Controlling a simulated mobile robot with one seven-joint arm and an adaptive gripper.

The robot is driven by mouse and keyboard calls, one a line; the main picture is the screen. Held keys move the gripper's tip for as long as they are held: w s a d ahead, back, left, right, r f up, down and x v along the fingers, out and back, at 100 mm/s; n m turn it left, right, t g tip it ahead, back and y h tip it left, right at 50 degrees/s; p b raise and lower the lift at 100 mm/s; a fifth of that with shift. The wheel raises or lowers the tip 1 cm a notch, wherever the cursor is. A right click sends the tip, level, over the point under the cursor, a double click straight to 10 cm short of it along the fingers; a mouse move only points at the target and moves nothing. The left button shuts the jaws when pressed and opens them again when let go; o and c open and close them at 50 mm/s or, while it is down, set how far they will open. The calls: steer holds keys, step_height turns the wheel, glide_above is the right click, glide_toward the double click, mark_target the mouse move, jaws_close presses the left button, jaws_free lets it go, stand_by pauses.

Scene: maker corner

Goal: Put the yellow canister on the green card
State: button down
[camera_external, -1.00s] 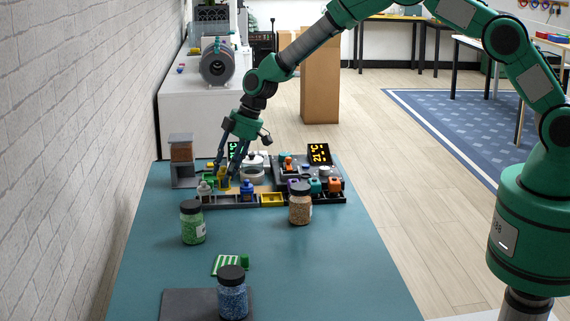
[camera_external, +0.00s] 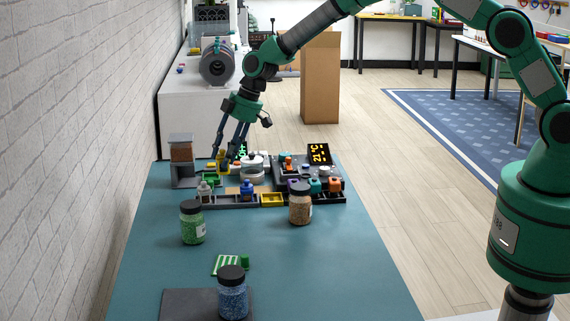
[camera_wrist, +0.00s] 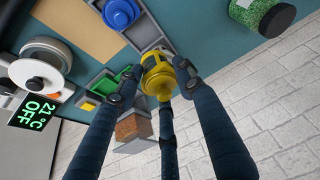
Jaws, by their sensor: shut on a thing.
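The yellow canister (camera_external: 222,160) is held in my gripper (camera_external: 228,155), above the back left of the teal table. In the wrist view the canister (camera_wrist: 160,82) sits between the fingertips of my gripper (camera_wrist: 157,74), which is shut on it. A green flat piece (camera_external: 210,180) lies in the organiser area just below the canister in the picture; it also shows in the wrist view (camera_wrist: 104,84), beside the left finger. A green-and-white striped piece (camera_external: 228,265) lies at the front of the table. I cannot tell which of these is the green card.
Jars with green (camera_external: 192,223), tan (camera_external: 300,205) and blue (camera_external: 232,293) contents stand nearer. A grey stand (camera_external: 183,172) is at left. The middle of the table is clear.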

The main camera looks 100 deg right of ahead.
steer(key=shift+a, duration=0.1)
steer(key=shift+a, duration=0.55)
steer(key=s+a+f+n, duration=0.1)
steer(key=s+a, duration=0.4)
steer(key=a, duration=0.6)
steer(key=s+a+f+n+b, duration=0.1)
steer(key=s+a+f, duration=0.1)
steer(key=s+a, duration=0.4)
steer(key=s+a+f+n, duration=0.1)
steer(key=s+a, duration=0.5)
steer(key=a, duration=1.1)
steer(key=shift+f+y, duration=0.35)
steer(key=shift+y, duration=0.05)
steer(key=w, duration=0.5)
steer(key=w+f+b, duration=0.1)
steer(key=w, duration=1)
steer(key=shift+d+f+b, duration=0.15)
steer(key=shift+f+b, duration=0.1)
steer(key=shift+b, duration=0.15)
